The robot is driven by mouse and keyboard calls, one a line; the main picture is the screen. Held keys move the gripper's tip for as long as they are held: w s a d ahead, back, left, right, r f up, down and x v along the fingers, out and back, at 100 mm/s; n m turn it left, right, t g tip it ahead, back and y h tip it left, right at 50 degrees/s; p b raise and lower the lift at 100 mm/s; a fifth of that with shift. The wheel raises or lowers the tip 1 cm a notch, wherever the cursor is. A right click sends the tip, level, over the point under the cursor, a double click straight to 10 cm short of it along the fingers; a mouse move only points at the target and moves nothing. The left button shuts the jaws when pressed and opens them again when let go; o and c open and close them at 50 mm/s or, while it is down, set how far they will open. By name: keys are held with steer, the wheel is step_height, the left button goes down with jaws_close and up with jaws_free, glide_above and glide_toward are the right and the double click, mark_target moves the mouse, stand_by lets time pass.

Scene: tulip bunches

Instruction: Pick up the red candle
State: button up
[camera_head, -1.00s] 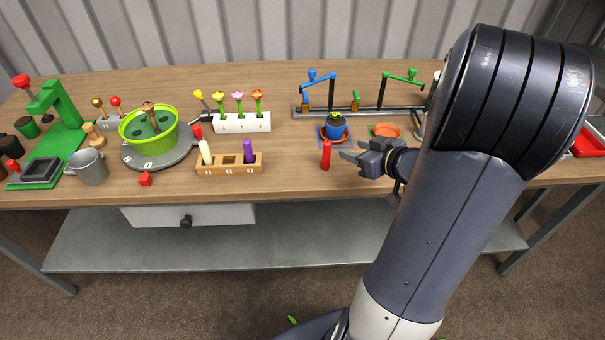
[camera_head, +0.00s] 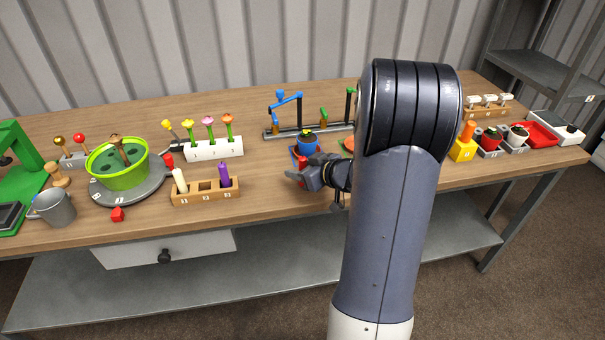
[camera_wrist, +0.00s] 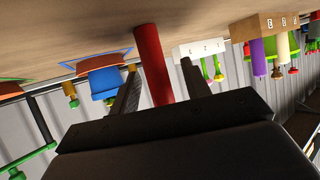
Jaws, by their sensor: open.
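The red candle (camera_head: 303,165) stands upright on the wooden table (camera_head: 258,190), and my gripper (camera_head: 297,178) partly covers it in the head view. In the wrist view, which is upside down, the red candle (camera_wrist: 152,60) appears between the two dark fingers of my gripper (camera_wrist: 160,85). The fingers are spread apart, with a visible gap on each side of the candle. The candle's lower part in that view is hidden behind the gripper body.
A wooden holder (camera_head: 206,197) with a white candle (camera_head: 180,180) and a purple candle (camera_head: 224,175) stands to the left. A blue pot (camera_head: 306,144) is just behind the red candle.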

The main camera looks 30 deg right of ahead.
steer(key=shift+w+a+f, duration=0.2)
steer(key=shift+w+f, duration=0.1)
steer(key=shift+w, duration=0.3)
steer(key=shift+c, duration=0.5)
jaws_close()
